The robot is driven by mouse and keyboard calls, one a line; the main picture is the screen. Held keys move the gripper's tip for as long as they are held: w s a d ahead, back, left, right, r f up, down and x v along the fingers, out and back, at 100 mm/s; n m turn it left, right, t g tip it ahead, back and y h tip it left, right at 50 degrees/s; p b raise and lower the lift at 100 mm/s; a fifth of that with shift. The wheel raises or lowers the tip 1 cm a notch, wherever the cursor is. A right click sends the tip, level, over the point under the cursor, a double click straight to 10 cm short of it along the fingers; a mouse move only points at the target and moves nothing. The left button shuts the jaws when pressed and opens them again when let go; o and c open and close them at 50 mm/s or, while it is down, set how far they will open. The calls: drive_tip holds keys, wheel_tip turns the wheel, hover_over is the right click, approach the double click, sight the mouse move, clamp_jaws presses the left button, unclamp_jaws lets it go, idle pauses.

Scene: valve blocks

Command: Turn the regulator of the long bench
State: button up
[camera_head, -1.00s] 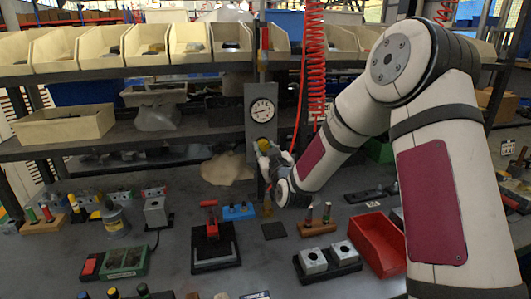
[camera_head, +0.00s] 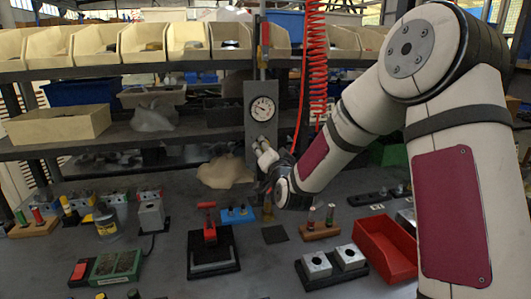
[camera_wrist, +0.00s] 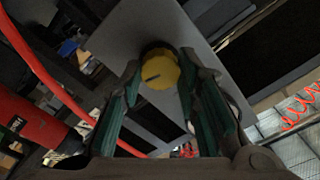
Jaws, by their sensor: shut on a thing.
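The regulator is a round yellow knob (camera_wrist: 160,72) with a dark mark on its face, on a grey panel (camera_wrist: 120,40). In the wrist view it sits between the fingertips of my gripper (camera_wrist: 161,66), which is shut on it. In the head view the panel (camera_head: 251,128) stands upright at the back of the long bench (camera_head: 265,270), and my gripper (camera_head: 263,150) reaches it from the right and hides most of the knob. A white dial gauge (camera_head: 263,109) is above the knob; its exact reading is too small to tell.
A red coiled hose (camera_head: 317,70) hangs right of the panel. A black stand with a red clamp (camera_head: 209,228), a red tray (camera_head: 384,252) and a green box (camera_head: 115,268) stand on the bench. Shelf bins (camera_head: 98,42) line the back.

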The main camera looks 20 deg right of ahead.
drive_tip(key=shift+m, duration=7.5)
drive_tip(key=o, duration=1.2)
drive_tip(key=shift+c, duration=0.2)
drive_tip(key=s, duration=1.2)
drive_tip(key=shift+a, duration=0.15)
